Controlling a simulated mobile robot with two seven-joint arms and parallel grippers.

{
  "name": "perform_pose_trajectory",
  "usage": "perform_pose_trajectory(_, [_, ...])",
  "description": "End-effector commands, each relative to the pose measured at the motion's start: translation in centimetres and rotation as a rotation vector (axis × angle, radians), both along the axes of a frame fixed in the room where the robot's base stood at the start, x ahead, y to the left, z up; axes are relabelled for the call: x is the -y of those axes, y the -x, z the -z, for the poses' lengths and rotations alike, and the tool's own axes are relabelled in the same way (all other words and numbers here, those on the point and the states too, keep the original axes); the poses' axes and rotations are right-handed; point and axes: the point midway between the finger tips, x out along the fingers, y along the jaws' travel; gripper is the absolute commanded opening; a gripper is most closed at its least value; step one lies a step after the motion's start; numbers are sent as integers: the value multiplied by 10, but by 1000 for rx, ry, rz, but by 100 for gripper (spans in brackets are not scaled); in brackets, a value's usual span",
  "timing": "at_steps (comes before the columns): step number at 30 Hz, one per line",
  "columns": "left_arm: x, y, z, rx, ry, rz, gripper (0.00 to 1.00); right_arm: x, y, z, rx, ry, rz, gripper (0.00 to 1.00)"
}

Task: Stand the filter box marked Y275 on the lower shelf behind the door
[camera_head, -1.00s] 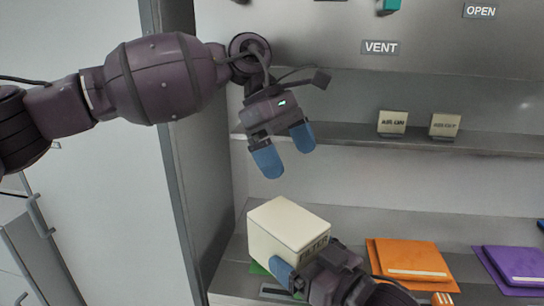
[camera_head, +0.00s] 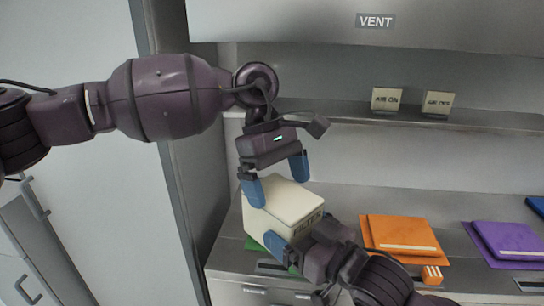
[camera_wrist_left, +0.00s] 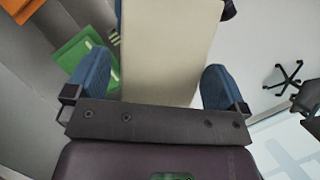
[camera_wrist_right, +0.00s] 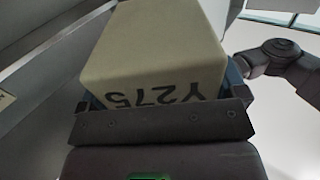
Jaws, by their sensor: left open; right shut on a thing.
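The cream filter box (camera_head: 283,202) is held above the left end of the lower level; lettering shows on its side in the head view. In the right wrist view the box (camera_wrist_right: 155,60) bears the mark Y275. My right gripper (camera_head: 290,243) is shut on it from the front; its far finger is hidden. My left gripper (camera_head: 277,180) is open, pointing down at the box top. In the left wrist view its fingers stand on either side of the box (camera_wrist_left: 165,50); contact cannot be told. The lower shelf surface (camera_head: 350,205) runs behind and right of the box.
An orange folder (camera_head: 400,234) and a purple folder (camera_head: 505,238) lie right of the box. A green item (camera_head: 253,243) is partly under it. A grey upright (camera_head: 172,140) stands at left.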

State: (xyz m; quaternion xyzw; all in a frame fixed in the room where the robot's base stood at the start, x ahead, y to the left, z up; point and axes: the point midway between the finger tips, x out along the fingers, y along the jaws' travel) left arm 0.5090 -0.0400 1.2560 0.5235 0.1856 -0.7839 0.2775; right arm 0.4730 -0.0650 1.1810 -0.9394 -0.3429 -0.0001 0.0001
Motion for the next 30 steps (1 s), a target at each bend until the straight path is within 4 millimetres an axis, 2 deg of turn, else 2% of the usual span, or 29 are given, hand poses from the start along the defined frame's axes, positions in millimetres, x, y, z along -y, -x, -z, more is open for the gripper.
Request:
perform_pose_trajectory(3, [4,5,15,0,0,1,100,0,0,-1,2,-2,-1,57])
perform_pose_trajectory(9, [7,9,29,0,0,-1,100,0,0,-1,2,-2,-1,57])
perform_pose_trajectory(20, [8,10,32,0,0,-1,100,0,0,-1,2,-2,-1,57])
perform_pose_trajectory(28, [9,10,31,2,2,-1,59,-1,1,-1,3,-3,-4,57])
perform_pose_trajectory(29, [9,10,30,3,3,-1,58,-1,1,-1,3,-3,-4,93])
perform_pose_trajectory(30, [9,10,30,3,3,-1,58,-2,1,-1,3,-3,-5,99])
